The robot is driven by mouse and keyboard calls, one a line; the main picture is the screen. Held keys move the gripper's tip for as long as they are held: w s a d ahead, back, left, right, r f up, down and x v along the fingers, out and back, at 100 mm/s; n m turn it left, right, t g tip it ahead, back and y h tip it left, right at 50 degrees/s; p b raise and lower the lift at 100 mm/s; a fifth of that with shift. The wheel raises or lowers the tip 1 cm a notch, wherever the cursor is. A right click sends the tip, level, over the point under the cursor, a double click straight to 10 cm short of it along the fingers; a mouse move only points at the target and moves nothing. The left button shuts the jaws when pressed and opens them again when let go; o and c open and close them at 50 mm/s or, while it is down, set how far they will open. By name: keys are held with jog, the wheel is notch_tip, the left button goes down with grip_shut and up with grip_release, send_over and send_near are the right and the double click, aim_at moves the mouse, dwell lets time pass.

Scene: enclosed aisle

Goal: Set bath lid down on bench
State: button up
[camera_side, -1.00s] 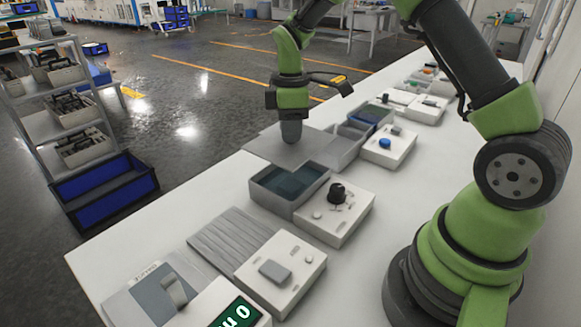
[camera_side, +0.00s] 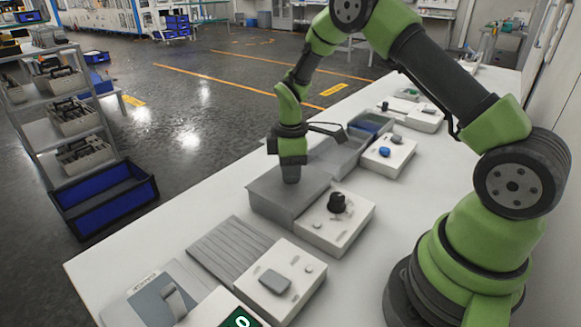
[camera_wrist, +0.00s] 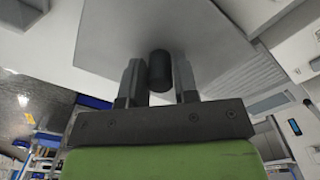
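The bath lid (camera_side: 268,185) is a flat grey plate with a dark upright knob (camera_wrist: 160,72). My gripper (camera_side: 291,178) points down at its middle. In the wrist view, the fingers of my gripper (camera_wrist: 159,82) stand on both sides of the knob and are closed on it. The lid lies over the near bath (camera_side: 272,213), a grey box on the white bench (camera_side: 160,240), and hides its opening. I cannot tell whether lid and bath touch.
A white control box with a black dial (camera_side: 334,224) stands close right of the bath. A ribbed grey plate (camera_side: 229,250) lies in front. A further grey bath (camera_side: 338,157) and a box with a blue knob (camera_side: 387,156) stand behind. Bare bench lies at the left edge.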

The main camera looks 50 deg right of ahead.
jog(key=o, duration=0.3)
jog(key=shift+r, duration=0.25)
jog(key=s+a+r+m+t, duration=0.1)
jog(key=s+a+r+m, duration=0.1)
jog(key=r, duration=0.7)
jog(key=s+a+r+m+t, duration=0.1)
jog(key=s+a+r+m, duration=0.15)
jog(key=r, duration=0.65)
jog(key=s+a+r+m+t+y, duration=0.1)
jog(key=s+a+r+m+t, duration=0.1)
jog(key=s, duration=0.6)
jog(key=s+a+r+m+t, duration=0.3)
jog(key=s+r+m, duration=0.1)
jog(key=s+m, duration=0.2)
jog(key=shift+s+r+y, duration=0.15)
jog(key=shift+s+y, duration=0.25)
jog(key=shift+s, duration=0.45)
jog(key=shift+o, duration=0.5)
jog(key=shift+s+a+m, duration=0.1)
jog(key=shift+s+m, duration=0.15)
jog(key=shift+s, duration=0.15)
